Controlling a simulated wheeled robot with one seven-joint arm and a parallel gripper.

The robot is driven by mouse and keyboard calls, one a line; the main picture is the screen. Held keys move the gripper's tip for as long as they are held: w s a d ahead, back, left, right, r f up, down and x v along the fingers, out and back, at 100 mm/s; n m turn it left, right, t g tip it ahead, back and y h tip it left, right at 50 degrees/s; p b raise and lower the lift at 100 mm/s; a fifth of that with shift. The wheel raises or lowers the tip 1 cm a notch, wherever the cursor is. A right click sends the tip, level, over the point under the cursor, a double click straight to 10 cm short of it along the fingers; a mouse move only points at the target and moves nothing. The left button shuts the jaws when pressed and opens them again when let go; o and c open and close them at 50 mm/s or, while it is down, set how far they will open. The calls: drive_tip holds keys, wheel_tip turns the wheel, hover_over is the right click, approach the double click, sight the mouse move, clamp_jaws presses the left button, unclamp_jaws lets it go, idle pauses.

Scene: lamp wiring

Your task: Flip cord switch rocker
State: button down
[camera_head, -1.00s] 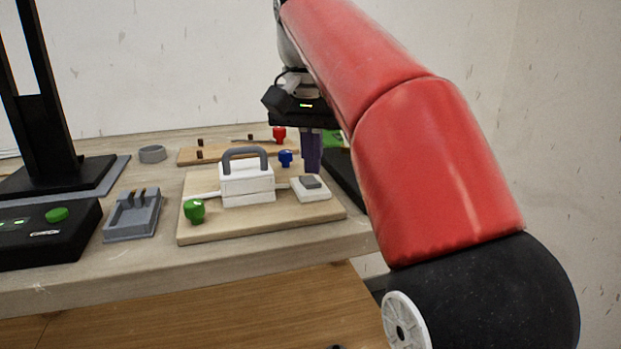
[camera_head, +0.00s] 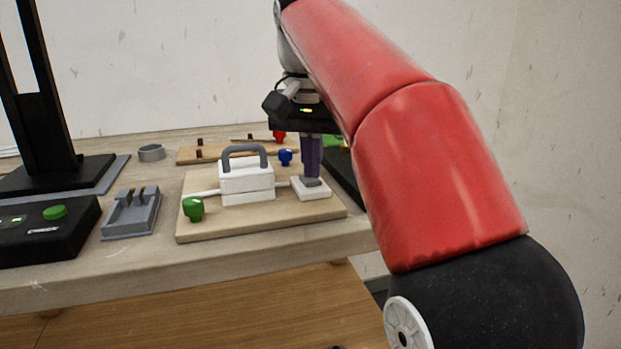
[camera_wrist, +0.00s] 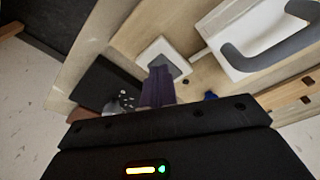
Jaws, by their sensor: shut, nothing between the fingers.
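The cord switch is a small white box (camera_head: 311,193) with a grey rocker (camera_head: 313,182) on top, at the right end of a wooden board. My gripper (camera_head: 312,176) is shut, with nothing between its purple fingers, and points down at the rocker. In the head view the fingertips hide part of the rocker and appear to touch it. The wrist view shows the white switch box (camera_wrist: 150,52) and part of the rocker just beyond the shut fingertips (camera_wrist: 160,72). I cannot tell which way the rocker is tilted.
A white box with a grey handle (camera_head: 246,182) stands left of the switch on the board (camera_head: 230,225), joined by a white cord. A green knob (camera_head: 193,208) and a blue knob (camera_head: 285,157) are nearby. A grey holder (camera_head: 132,213) and black control box (camera_head: 45,232) lie left.

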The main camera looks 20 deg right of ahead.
drive_tip(key=shift+f, duration=0.35)
wheel_tip(320, 180, up, 3)
drive_tip(key=p, duration=0.2)
drive_tip(key=shift+p, duration=0.3)
drive_tip(key=shift+r, duration=1.95)
